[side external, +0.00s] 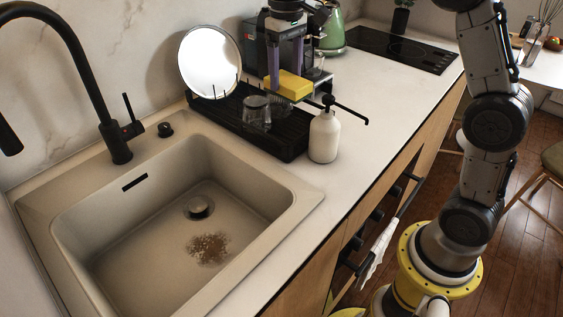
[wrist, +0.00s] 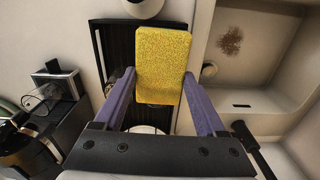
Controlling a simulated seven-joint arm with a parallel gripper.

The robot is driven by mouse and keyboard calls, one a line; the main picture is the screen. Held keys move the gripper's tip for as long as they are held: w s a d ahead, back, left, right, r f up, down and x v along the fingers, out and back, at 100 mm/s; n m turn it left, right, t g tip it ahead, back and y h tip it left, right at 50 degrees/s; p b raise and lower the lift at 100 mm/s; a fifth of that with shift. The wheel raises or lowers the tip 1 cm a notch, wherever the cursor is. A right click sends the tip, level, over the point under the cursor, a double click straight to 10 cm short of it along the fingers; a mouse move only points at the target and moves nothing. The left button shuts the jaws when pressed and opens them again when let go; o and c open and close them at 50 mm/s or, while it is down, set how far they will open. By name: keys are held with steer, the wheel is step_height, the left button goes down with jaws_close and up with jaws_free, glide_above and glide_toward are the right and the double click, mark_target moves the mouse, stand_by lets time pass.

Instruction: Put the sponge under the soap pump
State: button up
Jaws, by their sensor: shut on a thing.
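The yellow sponge (side external: 289,86) is held up over the back part of the black dish rack (side external: 287,150). It fills the middle of the wrist view (wrist: 163,66). My gripper (side external: 286,80) points down with its purple fingers shut on the sponge, which also shows between the fingers in the wrist view. The soap pump (side external: 324,136), a white bottle with a black head and long spout, stands upright on the counter right of the rack, apart from the sponge. In the wrist view, part of a white round thing (wrist: 143,7), likely the bottle, shows at the top edge.
A white plate (side external: 210,62) and a glass (side external: 256,110) stand in the rack. The sink (side external: 150,240) with its black faucet (side external: 118,145) is at left. A green kettle (side external: 332,30) and black hob (side external: 400,50) are behind. Counter right of the bottle is clear.

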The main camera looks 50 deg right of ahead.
steer(key=shift+a, duration=0.9)
